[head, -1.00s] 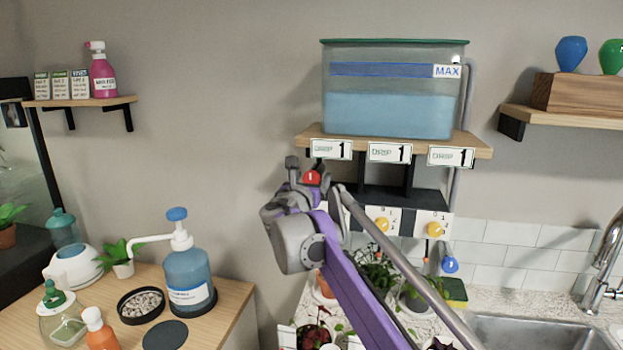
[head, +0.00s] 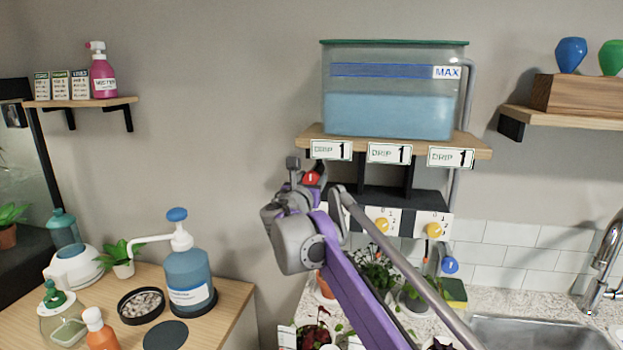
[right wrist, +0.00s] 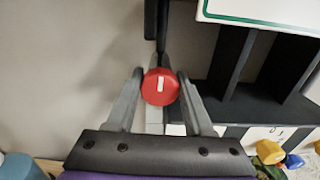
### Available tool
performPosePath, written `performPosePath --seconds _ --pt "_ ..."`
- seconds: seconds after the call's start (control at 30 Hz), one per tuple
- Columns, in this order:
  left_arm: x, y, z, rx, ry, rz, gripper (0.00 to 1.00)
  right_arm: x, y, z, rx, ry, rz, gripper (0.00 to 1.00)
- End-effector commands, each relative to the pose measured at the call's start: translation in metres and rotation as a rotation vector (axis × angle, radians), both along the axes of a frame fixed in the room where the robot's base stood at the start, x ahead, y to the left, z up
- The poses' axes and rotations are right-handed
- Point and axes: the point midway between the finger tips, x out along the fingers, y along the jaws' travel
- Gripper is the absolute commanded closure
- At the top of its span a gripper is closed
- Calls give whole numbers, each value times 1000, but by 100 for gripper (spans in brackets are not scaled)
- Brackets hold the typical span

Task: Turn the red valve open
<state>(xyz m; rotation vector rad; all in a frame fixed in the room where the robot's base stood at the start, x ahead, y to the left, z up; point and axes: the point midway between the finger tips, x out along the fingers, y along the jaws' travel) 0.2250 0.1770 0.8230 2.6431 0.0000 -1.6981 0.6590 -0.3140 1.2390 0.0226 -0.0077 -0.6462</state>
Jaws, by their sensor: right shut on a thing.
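The red valve (head: 312,179) is a round knob under the left drip label, below the water tank. In the right wrist view the red knob (right wrist: 160,87) sits between my two fingers, with a short white mark on its face pointing nearly straight up in the picture. My right gripper (head: 308,181) is shut on it; the arm and gripper hide most of the valve's mount in the head view. My left gripper is not in view.
The tank (head: 390,115) stands on a wooden shelf with several drip labels. Two yellow knobs (head: 382,225) (head: 434,230) and a blue knob (head: 450,265) are to the right. Potted plants stand below, left of the sink (head: 540,332). A pump bottle (head: 189,278) stands on the left table.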

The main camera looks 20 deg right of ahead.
Motion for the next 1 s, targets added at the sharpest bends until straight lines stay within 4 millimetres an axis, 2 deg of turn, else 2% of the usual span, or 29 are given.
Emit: performPosePath --seconds 0.27,1.0 --pt "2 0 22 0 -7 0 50 0 0 4 117 -88 0 100" --pt "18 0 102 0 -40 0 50 -2 -3 5 668 -508 0 100"
